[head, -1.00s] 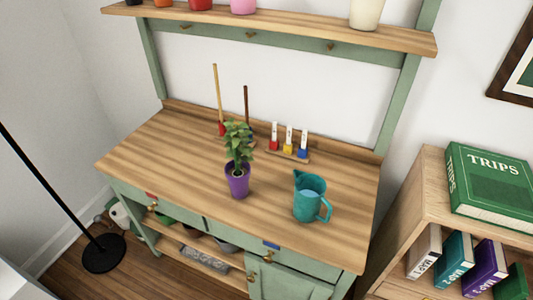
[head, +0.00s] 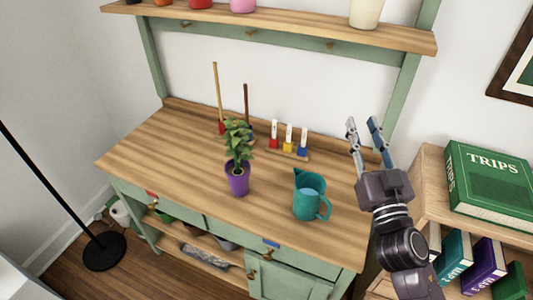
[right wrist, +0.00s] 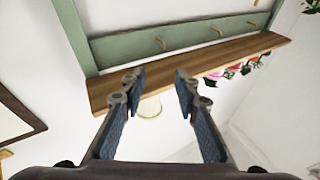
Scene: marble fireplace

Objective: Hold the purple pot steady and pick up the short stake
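The purple pot (head: 237,182) stands upright on the wooden bench top (head: 170,160), with a leafy green plant (head: 238,143) in it. Behind the plant stand two stakes: a taller light one (head: 217,92) at the left and a shorter dark brown one (head: 246,105) at the right. The lower end of the short stake is partly hidden by the plant. My right gripper (head: 363,124) is raised at the right side of the bench, fingers pointing up, apart from pot and stakes. It is open and empty, as the right wrist view (right wrist: 158,77) also shows. My left gripper is not in view.
A teal watering jug (head: 308,196) stands right of the pot. A small rack (head: 288,151) with red, yellow and blue labelled pieces is behind it. A shelf (head: 290,27) with pots hangs above. A bookcase (head: 427,185) with books stands right. The bench's left side is clear.

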